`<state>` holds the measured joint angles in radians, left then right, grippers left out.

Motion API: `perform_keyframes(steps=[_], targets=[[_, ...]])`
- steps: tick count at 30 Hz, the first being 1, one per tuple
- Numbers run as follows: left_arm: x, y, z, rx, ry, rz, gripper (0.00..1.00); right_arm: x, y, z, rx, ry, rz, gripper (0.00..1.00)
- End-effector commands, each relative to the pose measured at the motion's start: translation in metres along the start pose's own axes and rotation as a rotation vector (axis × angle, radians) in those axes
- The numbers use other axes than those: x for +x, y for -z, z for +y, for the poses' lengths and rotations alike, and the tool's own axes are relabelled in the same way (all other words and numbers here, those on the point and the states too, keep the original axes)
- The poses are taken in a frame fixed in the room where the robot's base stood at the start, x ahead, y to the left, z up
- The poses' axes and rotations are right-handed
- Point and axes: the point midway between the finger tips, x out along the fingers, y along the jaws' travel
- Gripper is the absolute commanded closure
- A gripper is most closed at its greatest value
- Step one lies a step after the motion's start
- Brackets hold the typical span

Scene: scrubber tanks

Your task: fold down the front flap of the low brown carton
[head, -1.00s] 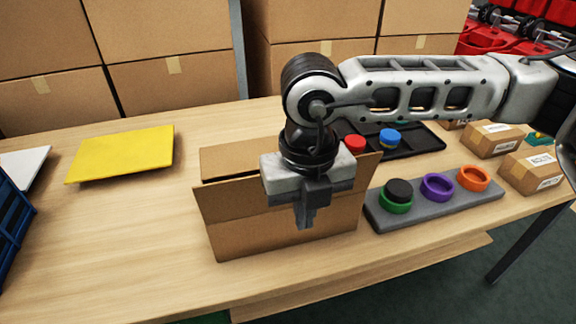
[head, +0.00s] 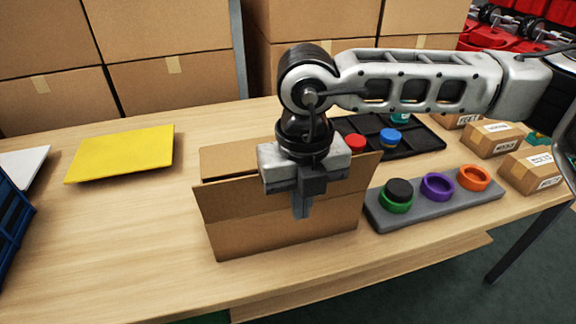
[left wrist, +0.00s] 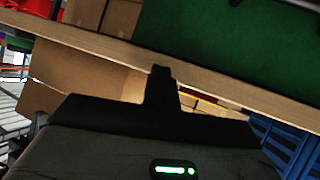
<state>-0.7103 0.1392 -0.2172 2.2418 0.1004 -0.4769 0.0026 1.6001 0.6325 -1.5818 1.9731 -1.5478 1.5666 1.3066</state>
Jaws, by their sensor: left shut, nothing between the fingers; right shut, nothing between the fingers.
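The low brown carton (head: 285,238) stands on the table in the middle of the head view. Its front flap (head: 228,203) stands up along the near side, above a crease in the front face. Another flap (head: 235,160) shows behind it. My right gripper (head: 302,214) is shut and empty, pointing down in front of the flap and hiding part of it. I cannot tell whether it touches the flap. My left gripper (left wrist: 161,72) shows only in the left wrist view, as dark shut fingers with nothing between them.
A grey holder (head: 430,205) with coloured rings stands right of the carton, with a black tray (head: 425,140) behind it. Small labelled boxes (head: 492,139) are at the far right. A yellow panel (head: 122,154) and a blue crate (head: 12,215) are left. The table's front left is clear.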

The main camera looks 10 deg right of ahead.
Motion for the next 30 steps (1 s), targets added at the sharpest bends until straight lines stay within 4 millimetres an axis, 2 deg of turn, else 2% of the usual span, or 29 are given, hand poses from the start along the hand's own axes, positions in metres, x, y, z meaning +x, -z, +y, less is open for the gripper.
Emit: perform_keyframes(steps=[21, 30], targets=[[0.001, -0.002, -0.001, 0.001, 0.0, 0.0, 1.0, -0.01, -0.05, 0.0, 0.002, 0.0, 0.001, 1.0], [0.001, -0.002, -0.001, 0.001, 0.0, 0.0, 1.0, -0.012, -0.059, 0.0, -0.001, 0.001, 0.001, 1.0]])
